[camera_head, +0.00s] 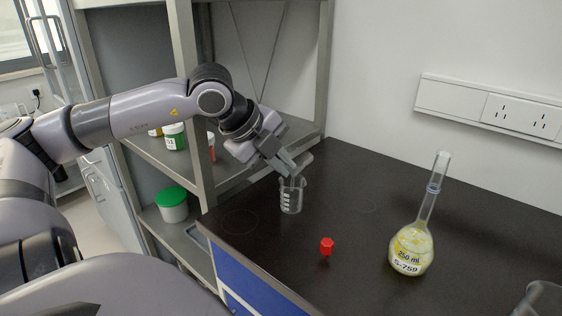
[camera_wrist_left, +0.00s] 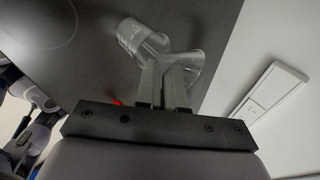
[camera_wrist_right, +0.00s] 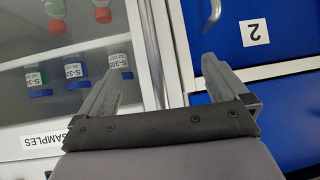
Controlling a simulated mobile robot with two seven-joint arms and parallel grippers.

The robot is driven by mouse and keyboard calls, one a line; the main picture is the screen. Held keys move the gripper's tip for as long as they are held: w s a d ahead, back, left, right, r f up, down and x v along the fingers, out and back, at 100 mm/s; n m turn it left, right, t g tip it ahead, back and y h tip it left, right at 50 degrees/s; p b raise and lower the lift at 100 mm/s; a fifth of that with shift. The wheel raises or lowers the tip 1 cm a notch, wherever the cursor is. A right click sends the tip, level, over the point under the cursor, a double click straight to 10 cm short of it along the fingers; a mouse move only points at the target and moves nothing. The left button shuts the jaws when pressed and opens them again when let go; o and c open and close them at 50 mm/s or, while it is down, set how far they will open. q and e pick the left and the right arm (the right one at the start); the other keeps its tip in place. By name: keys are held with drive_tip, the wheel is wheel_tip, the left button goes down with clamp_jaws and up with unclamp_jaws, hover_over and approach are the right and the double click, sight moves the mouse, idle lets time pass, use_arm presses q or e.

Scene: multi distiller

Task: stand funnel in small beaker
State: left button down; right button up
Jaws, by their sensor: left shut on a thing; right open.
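The small clear beaker (camera_head: 291,199) stands upright on the dark bench near its left end; it also shows in the left wrist view (camera_wrist_left: 134,36). My left gripper (camera_head: 288,172) is shut on the clear funnel (camera_head: 303,161), just above the beaker's rim. The funnel is tilted, with its wide cone to the upper right. In the left wrist view the funnel (camera_wrist_left: 196,64) meets the beaker's mouth; I cannot tell whether its stem is inside. My right gripper (camera_wrist_right: 165,62) is open and empty, in front of cabinet fronts.
A red stopper (camera_head: 326,246) lies on the bench (camera_head: 350,200) in front of the beaker. A tall flask (camera_head: 411,249) with yellowish contents stands to the right. Another glass vessel (camera_head: 542,300) is cut off at lower right. A shelf with jars (camera_head: 172,204) stands at left.

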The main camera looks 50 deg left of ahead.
use_arm(q)
drive_tip(key=shift+f+b, duration=0.3)
drive_tip(key=shift+f, duration=0.05)
drive_tip(key=shift+f+b, duration=0.75)
drive_tip(key=shift+b, duration=0.15)
drive_tip(key=c, duration=1.2)
unclamp_jaws()
drive_tip(key=shift+s, duration=0.1)
drive_tip(key=shift+o, duration=0.2)
drive_tip(key=shift+f, duration=0.1)
drive_tip(key=shift+s+d, duration=0.1)
wheel_tip(320, 180, up, 21)
drive_tip(key=p, duration=0.3)
